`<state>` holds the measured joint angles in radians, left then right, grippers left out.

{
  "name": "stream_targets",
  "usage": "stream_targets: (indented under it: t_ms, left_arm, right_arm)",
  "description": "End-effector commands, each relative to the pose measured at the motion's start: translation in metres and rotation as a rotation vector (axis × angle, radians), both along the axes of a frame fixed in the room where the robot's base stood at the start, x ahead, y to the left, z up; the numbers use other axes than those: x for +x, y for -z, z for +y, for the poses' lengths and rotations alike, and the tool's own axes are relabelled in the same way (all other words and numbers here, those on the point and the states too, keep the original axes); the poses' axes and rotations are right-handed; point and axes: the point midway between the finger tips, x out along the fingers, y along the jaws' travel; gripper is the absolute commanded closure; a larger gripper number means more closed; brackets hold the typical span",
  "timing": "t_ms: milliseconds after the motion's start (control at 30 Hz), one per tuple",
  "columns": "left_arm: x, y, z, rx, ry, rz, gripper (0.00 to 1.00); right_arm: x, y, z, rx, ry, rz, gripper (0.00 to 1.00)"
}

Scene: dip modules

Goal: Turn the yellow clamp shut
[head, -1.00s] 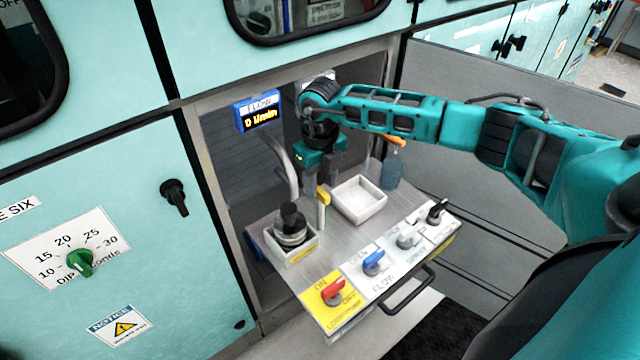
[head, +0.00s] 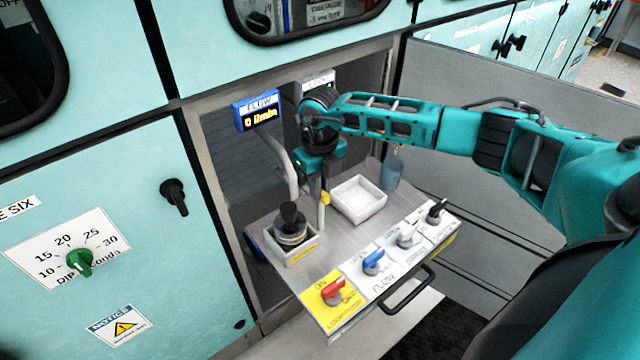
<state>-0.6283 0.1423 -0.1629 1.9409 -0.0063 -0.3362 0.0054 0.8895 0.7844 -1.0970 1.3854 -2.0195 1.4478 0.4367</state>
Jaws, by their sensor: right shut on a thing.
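The yellow clamp (head: 325,198) sits on top of a short pale post on the metal shelf, between the dark-capped bottle and the white tray. My right gripper (head: 321,188) points down at it from above, and its fingers are shut on the clamp. The fingers hide part of the clamp, so its exact angle is hard to tell. My left gripper is not in view.
A dark-capped bottle (head: 290,226) stands in a small white holder left of the clamp. An empty white tray (head: 358,199) is to the right, with a blue-grey bottle (head: 392,172) behind it. A blue FLOW display (head: 257,111) rises behind. Red (head: 333,290) and blue (head: 373,262) knobs line the front.

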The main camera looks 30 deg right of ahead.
Motion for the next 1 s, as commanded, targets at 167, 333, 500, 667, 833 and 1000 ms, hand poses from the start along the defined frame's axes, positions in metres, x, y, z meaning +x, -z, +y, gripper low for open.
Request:
stream_targets:
  t_ms: [167, 333, 500, 667, 833, 1000]
  left_arm:
    - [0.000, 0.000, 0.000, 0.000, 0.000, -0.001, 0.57]
    - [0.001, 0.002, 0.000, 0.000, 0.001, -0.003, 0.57]
    - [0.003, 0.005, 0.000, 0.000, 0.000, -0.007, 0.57]
    - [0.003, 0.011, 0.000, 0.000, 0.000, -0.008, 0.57]
    - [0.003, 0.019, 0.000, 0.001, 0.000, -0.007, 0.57]
    - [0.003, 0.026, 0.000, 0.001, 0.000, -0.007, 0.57]
  right_arm:
    - [0.000, 0.000, 0.000, 0.000, -0.004, 0.000, 1.00]
    - [0.000, 0.000, 0.000, 0.000, -0.039, -0.001, 1.00]
    - [0.000, 0.001, 0.000, -0.001, -0.126, -0.001, 1.00]
    - [0.000, 0.001, 0.000, 0.000, -0.254, -0.001, 1.00]
    - [0.001, 0.001, 0.000, -0.001, -0.413, -0.002, 1.00]
    - [0.000, 0.002, 0.000, 0.000, -0.575, -0.002, 1.00]
